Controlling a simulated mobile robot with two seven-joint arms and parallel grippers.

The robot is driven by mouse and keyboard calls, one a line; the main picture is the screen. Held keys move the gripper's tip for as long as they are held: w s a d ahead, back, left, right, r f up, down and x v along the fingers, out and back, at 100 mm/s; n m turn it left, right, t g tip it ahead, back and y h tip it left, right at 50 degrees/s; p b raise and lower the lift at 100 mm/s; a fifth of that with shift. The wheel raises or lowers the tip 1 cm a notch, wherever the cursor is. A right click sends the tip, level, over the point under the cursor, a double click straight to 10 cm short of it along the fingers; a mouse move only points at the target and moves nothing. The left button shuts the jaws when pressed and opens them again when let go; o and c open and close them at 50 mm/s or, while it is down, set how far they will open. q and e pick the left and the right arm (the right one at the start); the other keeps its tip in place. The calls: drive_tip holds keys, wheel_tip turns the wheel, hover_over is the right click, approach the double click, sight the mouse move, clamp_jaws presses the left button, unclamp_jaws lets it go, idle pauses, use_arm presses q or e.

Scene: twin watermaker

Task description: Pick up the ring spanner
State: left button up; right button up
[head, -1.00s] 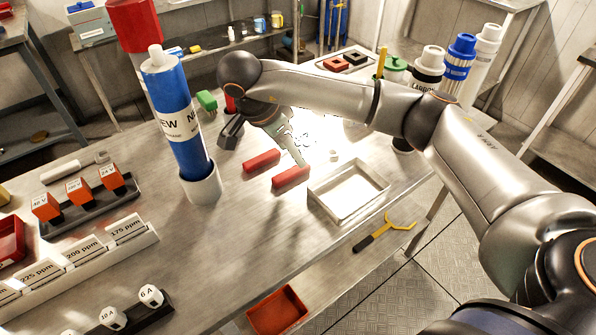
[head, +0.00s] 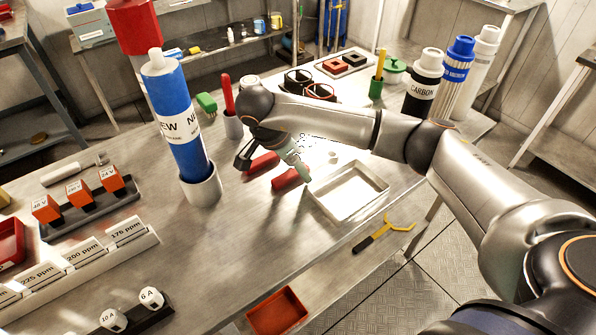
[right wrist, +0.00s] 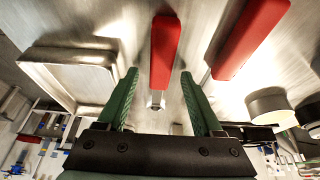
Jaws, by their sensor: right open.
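Two red-handled tools lie side by side on the bench. The one nearer the tray (head: 287,179) also shows in the right wrist view (right wrist: 165,48), with a short metal end pointing toward my palm. The other red handle (head: 262,163) lies to its left and shows at right in the wrist view (right wrist: 248,38). I cannot tell which is the ring spanner, as their heads are mostly hidden. My right gripper (head: 301,173) is open above the handle nearer the tray. Its green fingers (right wrist: 158,77) stand either side of that tool, apart from it. My left gripper is out of view.
A shallow metal tray (head: 322,208) sits right beside the tools. A blue cartridge (head: 180,115) stands in a white cup to the left. A red-handled item in a cup (head: 233,125) stands behind my wrist. A yellow forked tool (head: 385,232) lies below the bench edge.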

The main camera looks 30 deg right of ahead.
drive_tip(key=shift+f, duration=0.2)
clamp_jaws()
idle(0.4)
drive_tip(key=shift+r, duration=0.1)
idle(0.8)
